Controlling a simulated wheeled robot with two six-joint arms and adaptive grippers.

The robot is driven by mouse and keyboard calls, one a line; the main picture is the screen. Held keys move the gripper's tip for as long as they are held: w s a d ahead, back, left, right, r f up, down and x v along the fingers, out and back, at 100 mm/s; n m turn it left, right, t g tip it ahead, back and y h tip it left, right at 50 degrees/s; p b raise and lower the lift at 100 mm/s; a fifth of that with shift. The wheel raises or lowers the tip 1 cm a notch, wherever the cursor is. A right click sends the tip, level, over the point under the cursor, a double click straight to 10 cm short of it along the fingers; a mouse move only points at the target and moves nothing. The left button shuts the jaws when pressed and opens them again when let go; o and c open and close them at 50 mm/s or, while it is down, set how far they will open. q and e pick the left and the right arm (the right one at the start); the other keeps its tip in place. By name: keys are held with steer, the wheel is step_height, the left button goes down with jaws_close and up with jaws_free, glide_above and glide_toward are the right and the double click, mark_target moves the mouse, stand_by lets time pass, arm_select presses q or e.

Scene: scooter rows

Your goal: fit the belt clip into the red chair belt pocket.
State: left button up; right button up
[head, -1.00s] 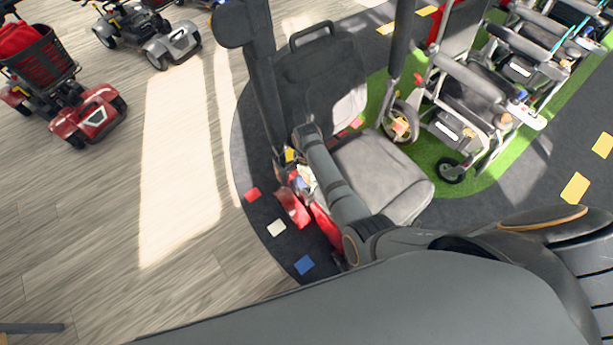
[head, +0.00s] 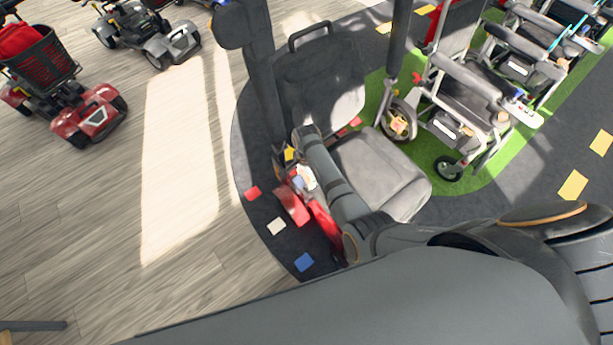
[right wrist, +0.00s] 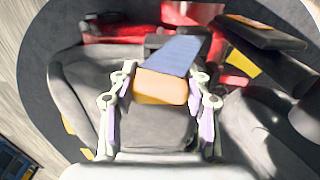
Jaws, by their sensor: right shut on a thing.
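The red chair has a grey seat (head: 385,165), a dark backrest and red lower parts (head: 326,232) in the head view. My right gripper (head: 303,178) is small and partly hidden beside the seat's left edge, behind my right forearm. In the right wrist view its pale fingers (right wrist: 162,100) stand either side of the belt clip (right wrist: 162,88), a tan-orange block with a blue-grey upper face, and are shut on it. Red chair parts (right wrist: 192,13) lie beyond the clip. I cannot make out the belt pocket or whether the clip touches it. My left gripper is out of view.
Wheelchairs (head: 465,120) stand on a green strip at the right. A red scooter (head: 92,112) and a grey scooter (head: 150,35) stand at the far left. The wood floor (head: 150,215) between them and the chair is clear. Coloured squares lie on the dark mat (head: 258,175).

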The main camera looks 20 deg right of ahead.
steer(key=shift+w, duration=0.15)
steer(key=shift+f, duration=0.2)
stand_by(0.3)
steer(key=shift+f+b, duration=1.8)
steer(key=shift+f, duration=0.5)
steer(key=shift+f, duration=0.2)
steer(key=o, duration=1.3)
